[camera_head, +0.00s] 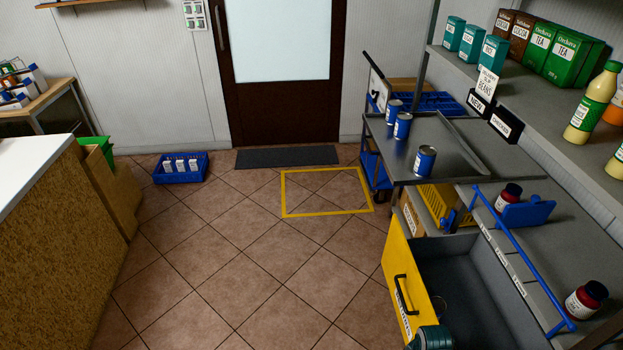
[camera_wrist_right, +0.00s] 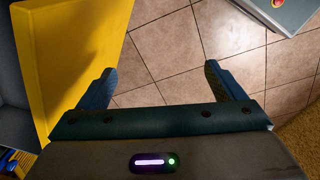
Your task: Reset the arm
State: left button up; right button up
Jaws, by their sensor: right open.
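My right gripper (camera_wrist_right: 161,86) shows in the right wrist view with its two blue fingers spread wide apart. Nothing is between them, only tiled floor beyond. The yellow front of a drawer (camera_wrist_right: 75,50) rises just left of the fingers, apart from them as far as I can see. In the head view, the pulled-out drawer with its yellow front (camera_head: 398,272) and black handle is at lower right. A teal piece of what looks like my right arm shows at the bottom edge beside it. My left gripper is in neither view.
A counter (camera_head: 30,165) stands left. A blue crate (camera_head: 180,176) sits on the floor. The middle floor is clear.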

jog(key=s+f+m+b, duration=0.1)
jog(key=s+f+b, duration=0.15)
jog(key=f, duration=0.55)
jog(key=s+f+m+b, duration=0.1)
jog(key=s+f+b, duration=0.1)
jog(key=s+f, duration=0.35)
jog(key=s+d+f+m+b, duration=0.1)
jog(key=s+f+b, duration=0.4)
jog(key=s+f, duration=0.7)
jog(key=s+d+f+m+b, duration=0.1)
jog(key=s+f+m+b, duration=0.2)
jog(key=s+f+b, duration=0.3)
jog(key=s+f, duration=0.5)
jog(key=f, duration=0.5)
jog(key=shift+s+d+t+h+b, duration=0.25)
jog(key=shift+s+t+h+b, duration=0.05)
jog(key=shift+s+t, duration=0.1)
jog(key=shift+f, duration=0.1)
jog(key=shift+w, duration=0.1)
